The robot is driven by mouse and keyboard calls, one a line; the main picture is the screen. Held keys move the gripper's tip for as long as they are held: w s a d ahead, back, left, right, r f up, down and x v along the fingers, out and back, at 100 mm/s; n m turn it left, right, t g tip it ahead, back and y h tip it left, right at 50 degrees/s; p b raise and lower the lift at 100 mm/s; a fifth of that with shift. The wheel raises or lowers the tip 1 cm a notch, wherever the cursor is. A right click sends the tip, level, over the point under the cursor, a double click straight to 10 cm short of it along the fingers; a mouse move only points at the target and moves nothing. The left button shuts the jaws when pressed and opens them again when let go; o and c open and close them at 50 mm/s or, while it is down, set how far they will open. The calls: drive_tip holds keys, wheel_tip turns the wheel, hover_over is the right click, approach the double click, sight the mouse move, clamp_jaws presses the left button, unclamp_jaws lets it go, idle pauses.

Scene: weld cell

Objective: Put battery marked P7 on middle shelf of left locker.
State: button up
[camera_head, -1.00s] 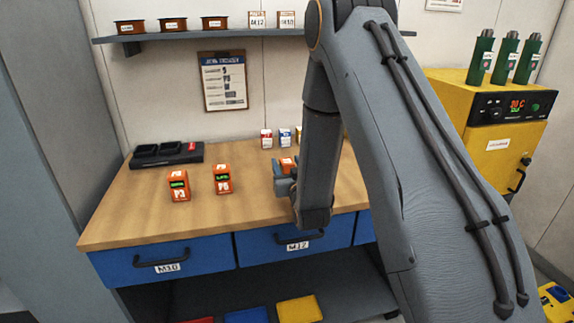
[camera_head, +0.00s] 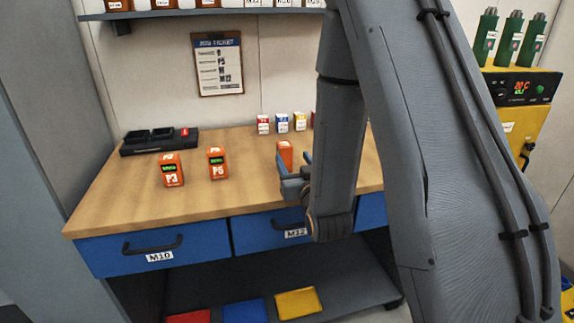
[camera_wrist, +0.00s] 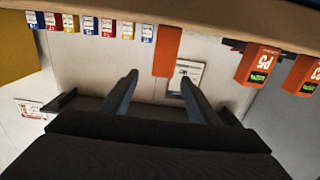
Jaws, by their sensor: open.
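Three orange batteries stand upright on the wooden workbench (camera_head: 120,205). In the wrist view, this third battery (camera_wrist: 167,50) shows a plain orange side, just beyond and between my fingertips. My gripper (camera_head: 294,176) is open and empty in front of it, over the bench's front part. No locker can be made out with certainty.
Several small labelled boxes (camera_head: 282,123) stand behind the third battery. A black charger tray (camera_head: 159,142) sits at the back left. Blue drawers (camera_head: 150,249) are under the bench top. A yellow oven (camera_head: 532,120) with green cylinders stands at right.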

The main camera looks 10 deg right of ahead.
sight(287, 150)
drive_tip(key=w, duration=0.3)
drive_tip(key=shift+w, duration=0.25)
drive_tip(key=w, duration=0.2)
drive_tip(key=w+p, duration=0.2)
drive_tip(key=w, duration=0.1)
drive_tip(key=shift+w+a, duration=0.3)
drive_tip(key=shift+c, duration=0.2)
drive_tip(key=c, duration=1.1)
clamp_jaws()
drive_tip(key=shift+r, duration=0.2)
